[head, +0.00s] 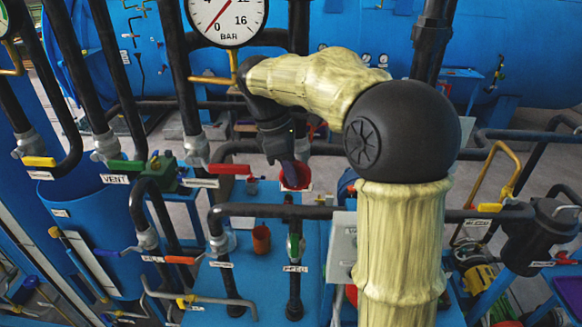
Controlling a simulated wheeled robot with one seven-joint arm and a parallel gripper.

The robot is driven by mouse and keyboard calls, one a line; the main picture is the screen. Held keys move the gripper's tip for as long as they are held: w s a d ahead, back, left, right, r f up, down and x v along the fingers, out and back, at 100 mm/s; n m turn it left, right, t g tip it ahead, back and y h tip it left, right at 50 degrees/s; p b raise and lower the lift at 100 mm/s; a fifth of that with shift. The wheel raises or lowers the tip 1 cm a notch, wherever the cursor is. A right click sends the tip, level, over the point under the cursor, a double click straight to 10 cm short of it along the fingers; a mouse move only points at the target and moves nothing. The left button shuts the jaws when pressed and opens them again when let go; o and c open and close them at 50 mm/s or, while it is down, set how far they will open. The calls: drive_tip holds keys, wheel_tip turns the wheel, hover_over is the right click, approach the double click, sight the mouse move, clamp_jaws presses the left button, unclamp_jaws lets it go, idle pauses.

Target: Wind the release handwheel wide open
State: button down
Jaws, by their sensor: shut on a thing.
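The release handwheel appears to be the small red round part (296,178) near the middle of the head view, though no label on it can be read. My gripper (287,172) points down at it from above, with its dark fingertips at the red part, and is shut on it. The fingers and wrist hide part of the red part, so its spokes and how far it is turned cannot be made out.
A pressure gauge (226,14) marked BAR is at the top. A green valve (164,172) by the VENT label (114,179), a red lever (230,169) and an orange-red cup-like part (261,239) are nearby. Black pipes (340,212) cross in front.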

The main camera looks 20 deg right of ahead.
drive_tip(key=c, duration=1.2)
unclamp_jaws()
drive_tip(key=shift+c, duration=0.2)
drive_tip(key=b+v, duration=0.1)
drive_tip(key=v, duration=1.1)
drive_tip(key=shift+w, duration=0.1)
